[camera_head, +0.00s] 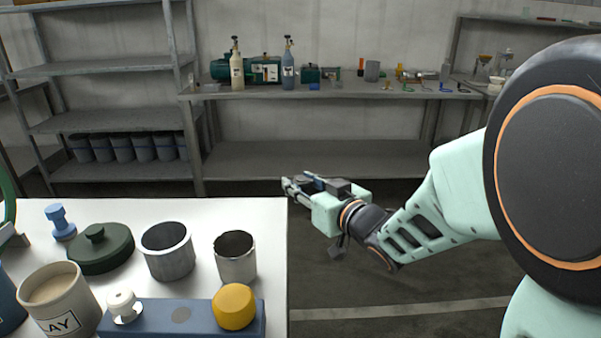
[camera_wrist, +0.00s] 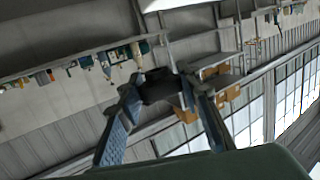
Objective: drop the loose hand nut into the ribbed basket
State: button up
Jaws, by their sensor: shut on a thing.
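My gripper (camera_head: 291,187) reaches left from my arm and is level, in the air beyond the white table's far right corner. In the wrist view its two fingers (camera_wrist: 163,92) are shut on a small dark piece, which I take to be the hand nut (camera_wrist: 158,85); its details are too dark to make out. In the head view the fingers mostly hide it. A grey open vessel with faint upright ribs, which looks like the ribbed basket (camera_head: 169,262), stands on the table, left of and nearer than my gripper. I cannot see its bottom.
The white table (camera_head: 272,215) also holds a metal cup (camera_head: 236,265), a dark green lid (camera_head: 98,255), a labelled pot (camera_head: 62,308), a blue peg (camera_head: 60,224), and a blue-grey block (camera_head: 185,320) with white and yellow knobs. Shelves stand behind. Floor is clear right of the table.

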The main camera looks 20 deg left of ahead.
jog(key=w+d+f+m+t+h, duration=0.1)
jog(key=w+d+f+m+h, duration=0.1)
jog(key=d, duration=0.8)
jog(key=w+d+f+m+t+h, duration=0.2)
jog(key=d+m+h, duration=0.2)
jog(key=d, duration=0.6)
jog(key=w+d+f+m+t+h, duration=0.2)
jog(key=d+h, duration=0.3)
jog(key=d, duration=0.6)
jog(key=shift+w+f+m, duration=0.25)
jog(key=shift+f+m, duration=0.25)
